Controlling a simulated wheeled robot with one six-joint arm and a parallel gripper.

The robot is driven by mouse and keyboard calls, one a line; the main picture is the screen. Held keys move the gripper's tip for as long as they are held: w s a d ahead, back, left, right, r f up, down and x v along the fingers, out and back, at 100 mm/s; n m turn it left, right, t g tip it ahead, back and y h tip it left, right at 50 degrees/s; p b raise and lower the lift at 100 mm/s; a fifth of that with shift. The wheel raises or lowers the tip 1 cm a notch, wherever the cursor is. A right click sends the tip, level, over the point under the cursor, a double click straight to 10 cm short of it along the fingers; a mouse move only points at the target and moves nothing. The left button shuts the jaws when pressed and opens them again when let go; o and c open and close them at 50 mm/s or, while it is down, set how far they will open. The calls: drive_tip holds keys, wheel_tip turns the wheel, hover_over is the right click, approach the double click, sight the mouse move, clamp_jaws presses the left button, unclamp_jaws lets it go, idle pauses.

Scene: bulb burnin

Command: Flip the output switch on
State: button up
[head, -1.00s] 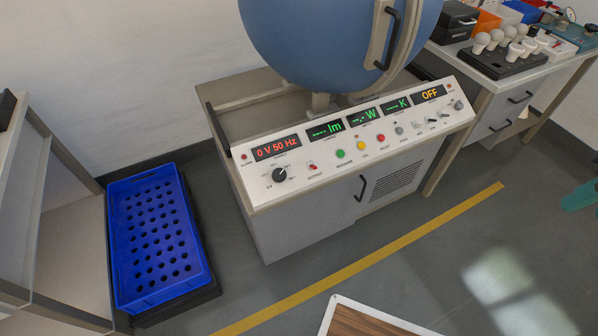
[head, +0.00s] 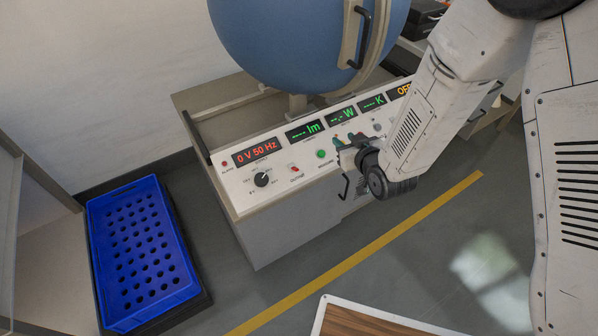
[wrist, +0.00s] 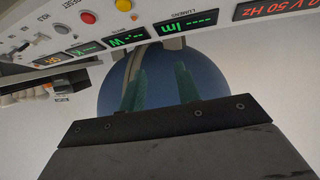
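The output switch (head: 293,168) is a small red toggle on the white sloped control panel (head: 240,193), between the black voltage knob (head: 262,179) and the green button (head: 321,154). Its exact tilt is too small to tell. The display (head: 257,151) above it reads 0 V 50 Hz. My gripper (head: 349,140) is over the panel, right of the switch and green button, covering the buttons there. In the wrist view its two green fingers (wrist: 159,88) stand apart with nothing between them. The switch is not seen in the wrist view.
The big blue sphere (head: 300,40) with a black handle stands behind the panel. The wrist view shows a yellow button (wrist: 123,5) and a red button (wrist: 88,17). A blue crate (head: 92,235) is on the floor at left.

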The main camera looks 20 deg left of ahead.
drive_tip(key=s+a+f+n+y, duration=0.1)
drive_tip(key=s+a+f+y, duration=0.1)
drive_tip(key=s+a+f, duration=0.3)
drive_tip(key=n+y, duration=0.1)
drive_tip(key=y, duration=0.2)
approach(297, 171)
drive_tip(key=x, duration=0.2)
drive_tip(key=shift+t, duration=0.3)
drive_tip(key=x, duration=0.7)
drive_tip(key=shift+w+a+f, duration=0.1)
drive_tip(key=shift+a+f, duration=0.05)
clamp_jaws()
